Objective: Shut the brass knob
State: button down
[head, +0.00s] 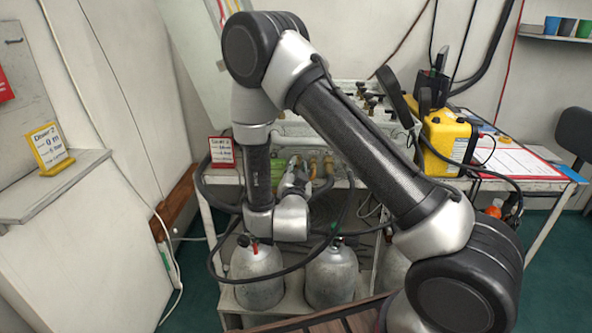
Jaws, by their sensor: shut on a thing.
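The air panel (345,92) stands on a bench behind my arm, with several dark-handled valves on its upper face. Brass-coloured fittings (328,163) with hoses show low on its front, just right of my gripper. My gripper (297,170) reaches away from the camera to the panel's lower front and is shut on what seems to be the brass knob. The fingertips and the knob are mostly hidden by my wrist, so I cannot tell how far the knob is turned.
Grey cylinders (257,275) stand under the bench, with a black hose looping in front. A red-framed sign (221,152) stands left of the gripper. A yellow case (447,140) and red clipboard (513,162) lie right. A yellow-framed sign (48,148) is on the left shelf.

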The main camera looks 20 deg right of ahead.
jog(key=c, duration=1.3)
grip_release()
